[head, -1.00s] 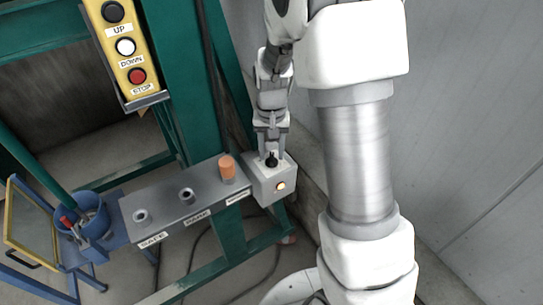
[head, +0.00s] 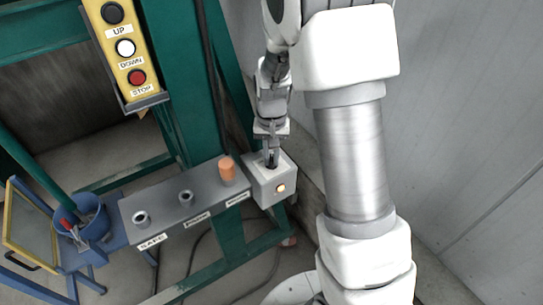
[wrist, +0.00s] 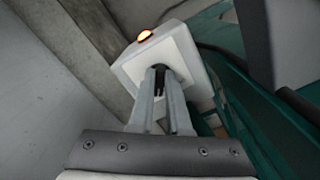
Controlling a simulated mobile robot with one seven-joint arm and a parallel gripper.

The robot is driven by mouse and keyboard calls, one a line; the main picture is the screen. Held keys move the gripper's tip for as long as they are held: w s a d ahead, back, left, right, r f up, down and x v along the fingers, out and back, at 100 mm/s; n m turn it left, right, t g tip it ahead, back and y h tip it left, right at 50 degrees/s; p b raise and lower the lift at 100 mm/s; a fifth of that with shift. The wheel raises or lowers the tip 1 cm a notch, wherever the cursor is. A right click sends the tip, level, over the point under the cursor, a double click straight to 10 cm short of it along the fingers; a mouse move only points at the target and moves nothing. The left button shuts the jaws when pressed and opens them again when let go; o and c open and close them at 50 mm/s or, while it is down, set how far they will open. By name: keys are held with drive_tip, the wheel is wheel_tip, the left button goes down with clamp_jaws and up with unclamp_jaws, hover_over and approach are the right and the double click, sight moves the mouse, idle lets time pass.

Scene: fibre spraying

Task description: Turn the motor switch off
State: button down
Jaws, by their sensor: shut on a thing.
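The motor switch box (head: 268,191) is a pale grey box at the right end of the grey shelf. My gripper (head: 271,160) reaches down from above to the box's top face. In the wrist view, my gripper (wrist: 160,84) is shut on the black switch knob (wrist: 160,72) at the middle of the box's white plate (wrist: 133,68). The fingers hide much of the knob, so its exact angle cannot be told. The lamp (wrist: 145,35) also glows in the wrist view.
The grey shelf (head: 160,212) carries an orange plug (head: 227,170) and two empty metal sockets, with labels along its front. A yellow button panel (head: 127,55) hangs at upper left. Green frame posts stand left of my arm, and a grey wall (head: 460,120) is at right.

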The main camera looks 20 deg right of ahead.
drive_tip(key=shift+n, duration=0.4)
drive_tip(key=n, duration=0.2)
drive_tip(key=shift+d+n+b, duration=0.15)
drive_tip(key=shift+n+b, duration=0.15)
drive_tip(key=shift+n, duration=0.1)
drive_tip(key=n, duration=0.3)
drive_tip(key=shift+d+n, duration=0.1)
drive_tip(key=shift+n, duration=0.3)
drive_tip(key=n, duration=0.3)
drive_tip(key=shift+w+d+r+p, duration=0.1)
drive_tip(key=shift+d+p, duration=0.05)
drive_tip(key=shift+p, duration=0.2)
drive_tip(key=shift+w+n+p, duration=0.1)
drive_tip(key=shift+n+p, duration=0.3)
drive_tip(key=shift+n, duration=1.3)
drive_tip(key=c, duration=0.9)
unclamp_jaws()
